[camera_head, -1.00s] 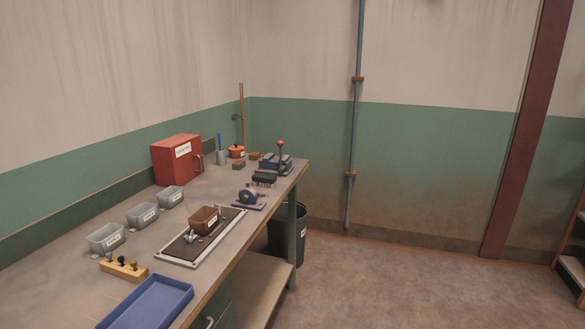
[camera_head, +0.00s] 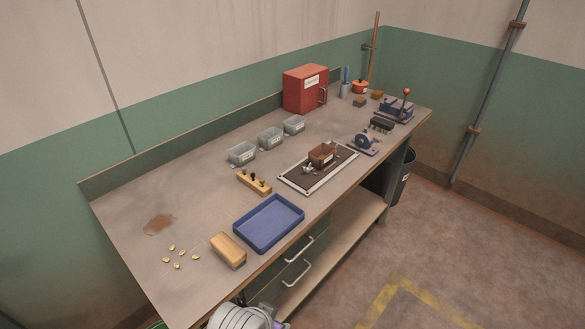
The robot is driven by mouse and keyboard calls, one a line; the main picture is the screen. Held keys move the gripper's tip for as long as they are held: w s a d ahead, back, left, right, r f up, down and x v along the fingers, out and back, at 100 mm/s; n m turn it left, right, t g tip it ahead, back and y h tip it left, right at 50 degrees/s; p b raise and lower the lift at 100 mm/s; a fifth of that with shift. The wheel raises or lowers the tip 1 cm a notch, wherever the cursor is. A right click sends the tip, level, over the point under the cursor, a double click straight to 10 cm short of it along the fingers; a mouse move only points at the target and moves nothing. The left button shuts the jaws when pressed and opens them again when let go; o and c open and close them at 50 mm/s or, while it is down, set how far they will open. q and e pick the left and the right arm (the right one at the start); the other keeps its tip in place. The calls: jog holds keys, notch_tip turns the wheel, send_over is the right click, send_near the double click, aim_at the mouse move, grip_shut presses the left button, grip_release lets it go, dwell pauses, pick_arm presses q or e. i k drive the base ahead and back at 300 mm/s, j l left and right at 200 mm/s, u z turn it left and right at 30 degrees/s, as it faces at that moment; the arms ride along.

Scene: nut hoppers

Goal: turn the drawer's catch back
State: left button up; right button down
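Under the front edge of the workbench (camera_head: 185,215) are green drawers, seen at a steep angle. The upper drawer (camera_head: 318,246) has a pale bar handle (camera_head: 299,249). A second bar handle (camera_head: 297,274) sits below it. The drawers look closed. I cannot make out a catch on them from here.
On the bench stand a blue tray (camera_head: 238,228), a wooden block (camera_head: 228,249), grey bins (camera_head: 270,138), a framed dark mat (camera_head: 296,180) with a brown bin (camera_head: 322,153), and a red box (camera_head: 303,94). Small nuts lie at left. The floor (camera_head: 465,235) before the bench is clear.

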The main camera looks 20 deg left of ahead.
aim_at(236, 298)
jog(key=u, duration=0.45)
jog(key=k+u, duration=0.15)
jog(key=u, duration=0.35)
jog(key=j+u, duration=0.1)
jog(key=u, duration=0.35)
